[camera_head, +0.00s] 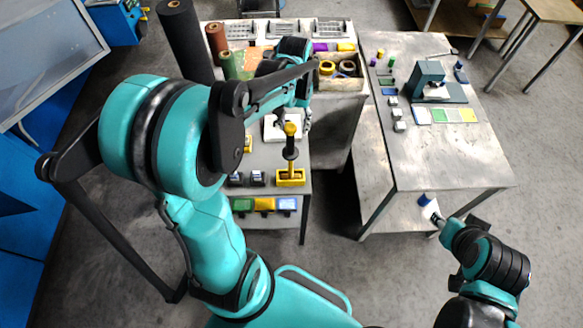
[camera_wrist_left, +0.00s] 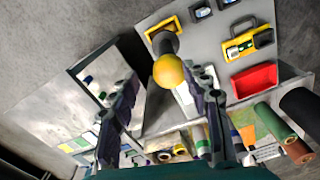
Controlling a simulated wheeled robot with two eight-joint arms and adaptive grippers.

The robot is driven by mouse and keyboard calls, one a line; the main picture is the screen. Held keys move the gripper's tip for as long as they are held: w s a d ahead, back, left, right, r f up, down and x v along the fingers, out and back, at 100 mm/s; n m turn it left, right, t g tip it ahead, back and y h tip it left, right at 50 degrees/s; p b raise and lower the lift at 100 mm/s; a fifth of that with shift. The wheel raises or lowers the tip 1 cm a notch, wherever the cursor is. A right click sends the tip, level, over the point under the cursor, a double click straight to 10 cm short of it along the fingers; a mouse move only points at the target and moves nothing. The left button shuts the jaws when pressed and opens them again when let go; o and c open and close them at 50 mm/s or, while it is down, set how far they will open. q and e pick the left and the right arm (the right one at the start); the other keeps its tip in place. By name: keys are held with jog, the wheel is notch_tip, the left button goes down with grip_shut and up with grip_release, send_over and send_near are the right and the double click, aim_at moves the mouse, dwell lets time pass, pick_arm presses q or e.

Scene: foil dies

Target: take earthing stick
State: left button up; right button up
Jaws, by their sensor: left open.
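The earthing stick (camera_head: 291,150) has a yellow ball on top and a dark shaft. It stands upright in a yellow holder (camera_head: 291,178) at the front right of the grey left bench. In the left wrist view the stick's yellow ball (camera_wrist_left: 169,71) is close, with the shaft and holder (camera_wrist_left: 161,28) behind it. My left gripper (camera_head: 306,122) is above and behind the stick in the head view. In the left wrist view its fingers (camera_wrist_left: 167,84) are apart, with the ball showing between them and no contact visible. My right gripper (camera_head: 434,218) is small at the lower right; its fingers are unclear.
A wooden crate of tape rolls (camera_head: 343,84) stands behind the stick, with coloured rolls (camera_head: 217,38) at the back left. A red tray (camera_wrist_left: 255,82) lies on the bench in the wrist view. The right table (camera_head: 450,160) has a bare front; a gap separates the tables.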

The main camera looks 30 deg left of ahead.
aim_at(290, 138)
pick_arm(q)
jog(key=f, duration=0.5)
jog(key=a+f, duration=0.1)
jog(key=f, duration=0.2)
jog(key=shift+s+a, duration=0.1)
jog(key=shift+s, duration=0.05)
jog(key=shift+r, duration=0.15)
grip_shut()
